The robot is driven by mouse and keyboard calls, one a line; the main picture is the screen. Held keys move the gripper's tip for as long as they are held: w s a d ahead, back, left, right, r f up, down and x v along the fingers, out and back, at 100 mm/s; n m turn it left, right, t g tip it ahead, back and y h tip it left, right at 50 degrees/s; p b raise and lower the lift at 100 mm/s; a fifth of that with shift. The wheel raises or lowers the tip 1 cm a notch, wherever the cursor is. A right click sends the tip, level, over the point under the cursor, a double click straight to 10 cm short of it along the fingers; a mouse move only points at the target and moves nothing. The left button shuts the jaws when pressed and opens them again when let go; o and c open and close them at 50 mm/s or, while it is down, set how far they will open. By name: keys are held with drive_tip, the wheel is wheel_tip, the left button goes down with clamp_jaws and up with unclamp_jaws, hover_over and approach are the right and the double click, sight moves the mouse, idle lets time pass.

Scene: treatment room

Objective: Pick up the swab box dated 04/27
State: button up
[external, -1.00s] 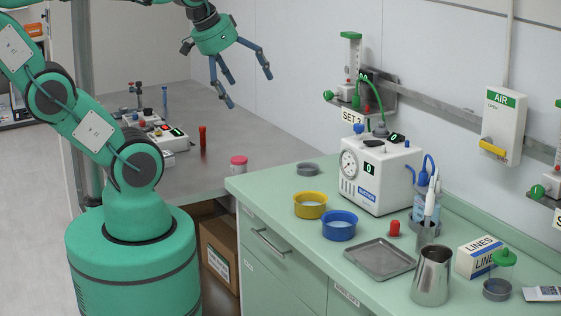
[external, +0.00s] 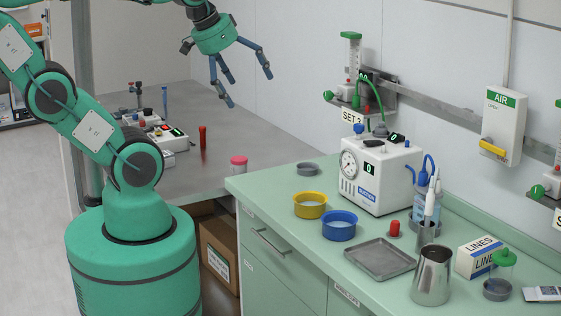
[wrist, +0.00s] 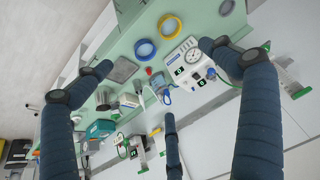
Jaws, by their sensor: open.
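My gripper (external: 240,84) is open and empty, high above the grey bench in the external view. Its dark blue fingers are spread wide, and they also show in the wrist view (wrist: 160,82). I cannot make out a swab box or the date 04/27 in either view. A white and blue box marked LINES (external: 480,257) lies on the green counter, well away from my gripper. A teal box-like thing (wrist: 100,129) shows in the wrist view, too small to read.
The green counter holds a yellow ring dish (external: 310,206), a blue dish (external: 339,226), a metal tray (external: 378,261), a steel beaker (external: 432,276) and a white suction unit (external: 374,185). A cardboard box (external: 218,252) stands below. The grey bench (external: 225,140) has clear room.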

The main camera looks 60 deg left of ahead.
idle(0.3)
drive_tip(key=c, duration=0.3)
